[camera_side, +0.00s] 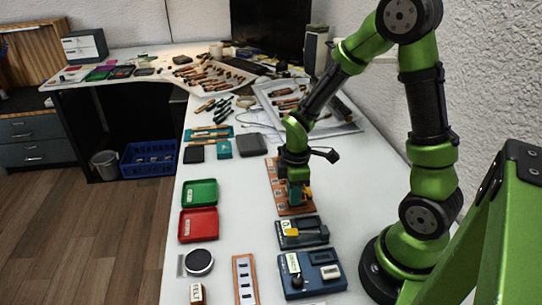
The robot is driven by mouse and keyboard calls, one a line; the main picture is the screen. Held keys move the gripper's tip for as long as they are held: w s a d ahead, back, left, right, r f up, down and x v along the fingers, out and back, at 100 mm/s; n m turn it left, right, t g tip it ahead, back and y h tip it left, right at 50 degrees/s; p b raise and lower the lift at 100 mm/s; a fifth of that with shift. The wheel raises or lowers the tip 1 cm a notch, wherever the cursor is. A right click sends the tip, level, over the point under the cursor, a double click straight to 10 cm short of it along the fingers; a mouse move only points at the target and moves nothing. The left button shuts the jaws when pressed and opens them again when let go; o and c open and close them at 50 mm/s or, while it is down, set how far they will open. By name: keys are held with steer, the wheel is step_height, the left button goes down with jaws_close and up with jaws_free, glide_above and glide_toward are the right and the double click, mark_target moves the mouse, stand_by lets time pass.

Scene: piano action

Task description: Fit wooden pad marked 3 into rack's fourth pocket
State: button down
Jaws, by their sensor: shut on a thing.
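My gripper (297,195) points down over a long orange-brown wooden board (273,174) right of the table's middle. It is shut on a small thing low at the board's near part. The fingers mostly hide that thing, and I cannot read a number on it. A little orange-yellow (308,191) shows beside the fingertips; I cannot tell if it belongs to the held thing. The board carries pale label marks. A narrow wooden strip (236,277) with several dark slots lies at the front. I cannot tell for sure which of the two is the rack.
A dark tray with a yellow piece (302,232) and a blue device (311,274) stand just in front of my gripper. Green (200,192) and red (198,224) trays lie left. A round black-rimmed tin (198,262) sits nearer. The white table between is clear.

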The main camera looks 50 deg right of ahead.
steer(key=shift+f, duration=0.4)
stand_by(1.2)
steer(key=c, duration=0.9)
jaws_free()
steer(key=shift+r, duration=0.1)
steer(key=shift+r, duration=3.4)
